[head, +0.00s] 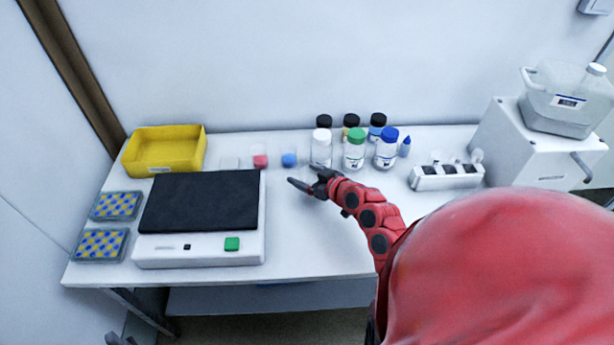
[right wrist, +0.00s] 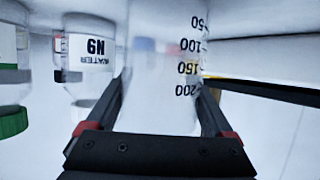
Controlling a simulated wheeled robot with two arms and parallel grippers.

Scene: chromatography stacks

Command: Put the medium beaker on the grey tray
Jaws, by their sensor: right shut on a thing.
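In the right wrist view the gripper (right wrist: 158,125) is shut on a clear beaker (right wrist: 160,80) with black marks from 50 to 200. The beaker is hard to make out in the head view. A dark, flat tray-like platform (head: 202,202) sits on a white device at the left; its top is empty. No other plainly grey tray shows. A small dark piece at the bottom left edge may be my left gripper (head: 120,340); its jaws are unclear.
A yellow bin (head: 165,150) stands behind the platform. Small pink (head: 260,161) and blue (head: 289,160) items stand behind the gripper. Several capped bottles (head: 354,149) are close behind it. A white rack (head: 447,176) is at the right. The table front is clear.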

